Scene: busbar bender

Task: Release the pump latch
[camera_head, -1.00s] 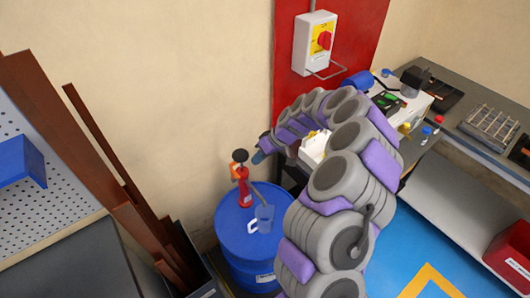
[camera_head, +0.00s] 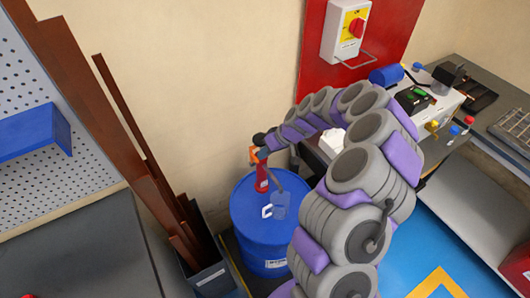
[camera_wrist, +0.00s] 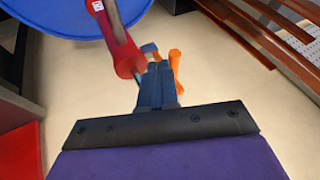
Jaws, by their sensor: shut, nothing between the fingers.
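The red pump (camera_head: 262,178) stands upright on the blue drum (camera_head: 254,210), with a black knob (camera_head: 259,139) at its top. An orange part (camera_head: 254,156), which looks like the latch, sits at the pump's upper end. My gripper (camera_head: 265,152) is at the pump head, partly overlapping it in the head view. In the wrist view my gripper (camera_wrist: 157,80) is shut and empty, its fingers just beside the orange latch (camera_wrist: 175,68) and below the red pump (camera_wrist: 122,45). I cannot tell whether the fingers touch the latch.
Brown bars (camera_head: 150,165) lean in a dark bin on the left. A red wall panel with a switch box (camera_head: 346,30) and the bench (camera_head: 470,120) are to the right.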

